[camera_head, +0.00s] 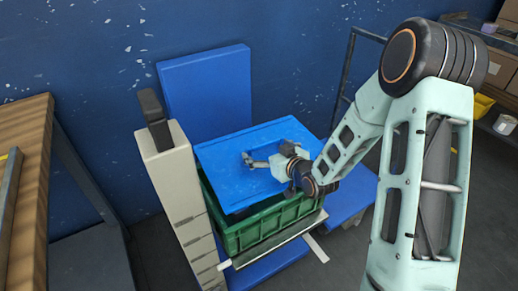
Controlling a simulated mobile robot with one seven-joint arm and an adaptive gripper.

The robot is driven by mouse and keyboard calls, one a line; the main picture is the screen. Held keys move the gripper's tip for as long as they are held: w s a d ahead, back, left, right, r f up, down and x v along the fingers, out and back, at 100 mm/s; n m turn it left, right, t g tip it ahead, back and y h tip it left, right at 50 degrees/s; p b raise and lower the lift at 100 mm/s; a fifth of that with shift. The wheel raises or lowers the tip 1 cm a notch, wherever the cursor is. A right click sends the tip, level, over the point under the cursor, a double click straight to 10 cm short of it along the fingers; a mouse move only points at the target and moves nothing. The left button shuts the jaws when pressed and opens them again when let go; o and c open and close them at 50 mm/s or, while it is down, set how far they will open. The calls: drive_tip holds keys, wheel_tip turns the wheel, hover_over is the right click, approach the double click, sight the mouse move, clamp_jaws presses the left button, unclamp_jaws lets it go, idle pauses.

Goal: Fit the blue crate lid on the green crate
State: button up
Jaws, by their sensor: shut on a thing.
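The blue crate lid (242,191) is a flat blue panel over the top of the green crate (262,226). It lies across the crate's opening, and its near left edge looks raised above the crate's rim. I cannot tell whether any edge is seated. My gripper (254,161) reaches in from the right, low over the lid's upper face, and is shut on the lid's handle area. The grip point itself is too small to see clearly. The crate's inside is hidden by the lid.
The crate stands on a light platform edge (275,240) beside a beige column (172,180). A blue panel (207,92) stands behind. A wooden-topped bench (30,180) is at left, and shelves with a yellow bin (481,105) are at right.

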drive_tip(key=shift+s+a+f+n+y, duration=0.15)
drive_tip(key=shift+s+a, duration=0.05)
drive_tip(key=shift+a, duration=0.3)
drive_tip(key=shift+s+a+f+n+y, duration=0.15)
drive_tip(key=shift+a, duration=0.3)
drive_tip(key=shift+a+f, duration=0.1)
drive_tip(key=shift+f, duration=0.1)
drive_tip(key=shift+f+b, duration=1.85)
drive_tip(key=shift+f, duration=0.85)
drive_tip(key=shift+s+b, duration=0.1)
drive_tip(key=shift+b, duration=0.25)
drive_tip(key=shift+f+b, duration=0.55)
drive_tip(key=shift+f, duration=0.05)
drive_tip(key=o, duration=1.1)
drive_tip(key=shift+p+v, duration=1.25)
drive_tip(key=shift+v, duration=4.3)
